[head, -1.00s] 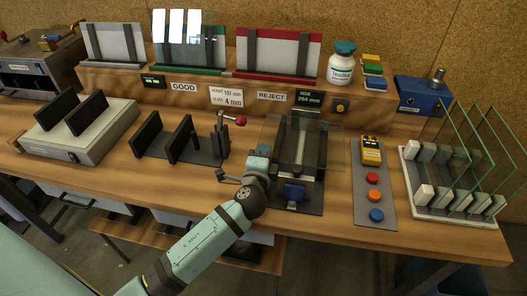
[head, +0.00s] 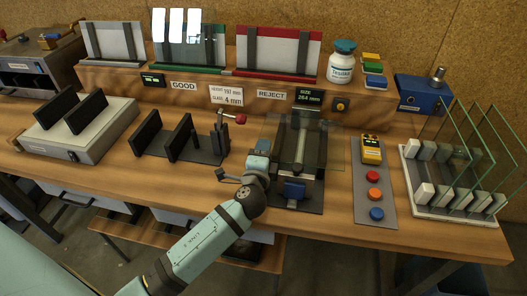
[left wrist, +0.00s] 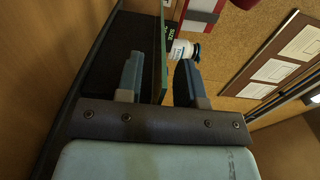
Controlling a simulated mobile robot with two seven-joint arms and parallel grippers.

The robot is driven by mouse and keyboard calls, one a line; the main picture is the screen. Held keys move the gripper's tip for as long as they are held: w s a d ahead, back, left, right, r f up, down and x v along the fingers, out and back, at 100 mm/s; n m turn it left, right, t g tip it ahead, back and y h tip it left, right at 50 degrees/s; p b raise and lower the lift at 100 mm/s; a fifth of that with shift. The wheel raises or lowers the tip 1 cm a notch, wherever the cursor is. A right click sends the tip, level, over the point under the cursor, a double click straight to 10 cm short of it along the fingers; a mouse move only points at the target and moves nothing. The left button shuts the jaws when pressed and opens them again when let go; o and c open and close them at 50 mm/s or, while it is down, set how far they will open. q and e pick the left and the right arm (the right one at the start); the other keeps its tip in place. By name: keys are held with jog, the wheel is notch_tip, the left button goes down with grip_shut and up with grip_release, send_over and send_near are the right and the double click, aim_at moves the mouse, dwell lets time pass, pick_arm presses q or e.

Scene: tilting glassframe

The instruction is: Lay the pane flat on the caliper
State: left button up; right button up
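The clear glass pane (head: 334,152) lies about level over the caliper (head: 290,194), overhanging its right side. The caliper has a dark base, pale bars and a blue block at its front. My left gripper (head: 262,152) is at the caliper's left side, its fingers small and partly hidden in the head view. In the left wrist view my left gripper (left wrist: 160,78) has its fingers apart, one on each side of the pane's green edge (left wrist: 161,50), with visible gaps. My right gripper is in neither view.
A rack (head: 450,212) with several upright panes stands at the right. A button panel (head: 374,190) is right of the caliper. A dark stand with a red-knobbed lever (head: 222,140) is to the left. The caliper's display (head: 309,97) reads 264 mm.

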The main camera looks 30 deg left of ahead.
pick_arm(q)
jog(key=shift+f, duration=0.15)
jog(key=shift+s, duration=0.25)
jog(key=b+v, duration=0.1)
jog(key=v, duration=1.1)
jog(key=shift+s+d+b, duration=0.1)
jog(key=shift+s+b, duration=0.15)
jog(key=shift+b, duration=0.1)
jog(key=shift+s+d, duration=0.1)
jog(key=shift+s, duration=0.3)
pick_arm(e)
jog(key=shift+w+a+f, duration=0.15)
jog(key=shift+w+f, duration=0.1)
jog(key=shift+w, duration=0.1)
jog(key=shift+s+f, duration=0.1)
